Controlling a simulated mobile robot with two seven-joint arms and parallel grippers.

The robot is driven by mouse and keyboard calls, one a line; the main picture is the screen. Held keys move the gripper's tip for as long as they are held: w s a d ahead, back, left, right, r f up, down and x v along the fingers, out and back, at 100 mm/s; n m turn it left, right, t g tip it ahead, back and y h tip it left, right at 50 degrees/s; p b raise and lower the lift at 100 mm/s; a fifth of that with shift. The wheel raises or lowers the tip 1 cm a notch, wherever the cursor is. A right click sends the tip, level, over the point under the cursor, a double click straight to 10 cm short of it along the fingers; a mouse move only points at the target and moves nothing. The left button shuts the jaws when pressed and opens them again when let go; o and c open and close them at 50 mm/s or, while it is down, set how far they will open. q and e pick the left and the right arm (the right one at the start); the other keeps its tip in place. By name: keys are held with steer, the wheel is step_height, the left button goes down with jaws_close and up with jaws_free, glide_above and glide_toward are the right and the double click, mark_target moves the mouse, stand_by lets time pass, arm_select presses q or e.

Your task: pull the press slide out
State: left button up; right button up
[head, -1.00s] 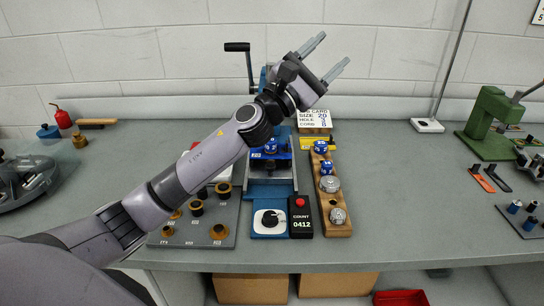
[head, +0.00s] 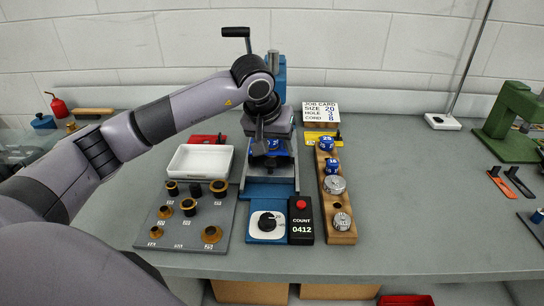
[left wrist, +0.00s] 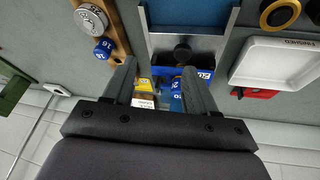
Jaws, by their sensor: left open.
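The press (head: 279,75) is blue, with a crank at its top, and stands mid-bench. Its blue slide (head: 284,150) sits between two silver rails at the press's foot and carries a blue numbered piece. My left gripper (head: 262,137) hangs above the slide, pointing down, and its wrist hides much of the press. In the left wrist view, my open fingers (left wrist: 160,78) are apart with nothing gripped. A round black knob (left wrist: 182,53) shows at the slide's front, next to the blue slide (left wrist: 206,76). I cannot tell whether a finger touches the slide. My right gripper is out of view.
A plate of collars (head: 188,240) and a white tray (head: 200,160) lie left. A dial box (head: 266,226) and counter box (head: 301,222) stand in front. A wooden rack (head: 340,236) stands right, with the job card (head: 321,112) behind.

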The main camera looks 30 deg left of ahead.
mark_target(270, 163)
arm_select(q)
steer(key=shift+y, duration=0.7)
steer(key=shift+w+a+f+p, duration=0.15)
steer(key=shift+w+a+f, duration=0.3)
steer(key=shift+f, duration=0.65)
steer(key=shift+w+a+f+p, duration=0.15)
steer(key=shift+w+a+f, duration=0.15)
steer(key=shift+a+f, duration=0.6)
steer(key=shift+w+a+f+p, duration=0.15)
steer(key=shift+w+a+f, duration=0.2)
steer(key=shift+f, duration=0.9)
jaws_close()
